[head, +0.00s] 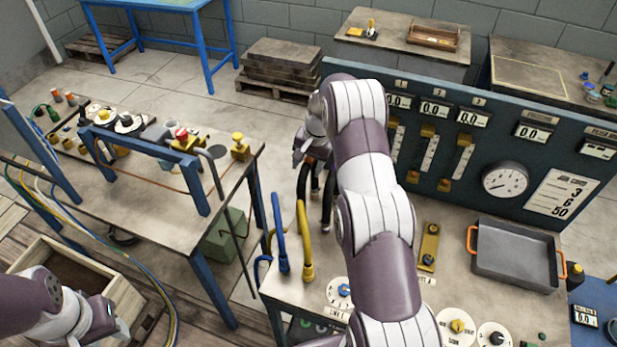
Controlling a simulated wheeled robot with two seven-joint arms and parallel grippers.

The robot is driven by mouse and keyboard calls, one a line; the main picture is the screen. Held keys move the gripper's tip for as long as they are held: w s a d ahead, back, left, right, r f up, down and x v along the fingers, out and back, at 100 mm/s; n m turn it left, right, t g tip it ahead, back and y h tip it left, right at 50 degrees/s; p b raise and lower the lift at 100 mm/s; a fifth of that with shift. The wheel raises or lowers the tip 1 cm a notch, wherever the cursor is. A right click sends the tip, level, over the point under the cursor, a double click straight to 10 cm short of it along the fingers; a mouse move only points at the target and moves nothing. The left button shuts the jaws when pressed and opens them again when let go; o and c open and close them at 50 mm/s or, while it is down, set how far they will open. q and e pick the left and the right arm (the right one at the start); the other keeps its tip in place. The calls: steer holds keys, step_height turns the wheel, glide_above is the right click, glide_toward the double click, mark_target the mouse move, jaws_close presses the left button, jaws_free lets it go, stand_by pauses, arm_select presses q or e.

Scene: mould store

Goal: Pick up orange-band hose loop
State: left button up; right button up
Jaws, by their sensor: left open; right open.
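I cannot clearly make out an orange band on any hose. My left gripper (118,332) is open and empty at the lower left, near a wooden crate.
A gauge panel (450,150) stands along the bench's back. A grey tray (515,285) with orange handles lies at right. The left table (150,205) has a blue frame and several fittings. A wooden crate (40,250) stands below it. Pallets (280,70) sit behind.

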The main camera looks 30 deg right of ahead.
steer(key=shift+s+f, duration=0.1)
steer(key=shift+f, duration=0.35)
steer(key=shift+a+f, duration=0.15)
steer(key=shift+f, duration=0.1)
steer(key=shift+w+a+f, duration=0.1)
steer(key=shift+w+f, duration=0.05)
steer(key=shift+w, duration=0.05)
steer(key=c, duration=0.5)
jaws_close()
arm_select(q)
steer(key=shift+r, duration=0.35)
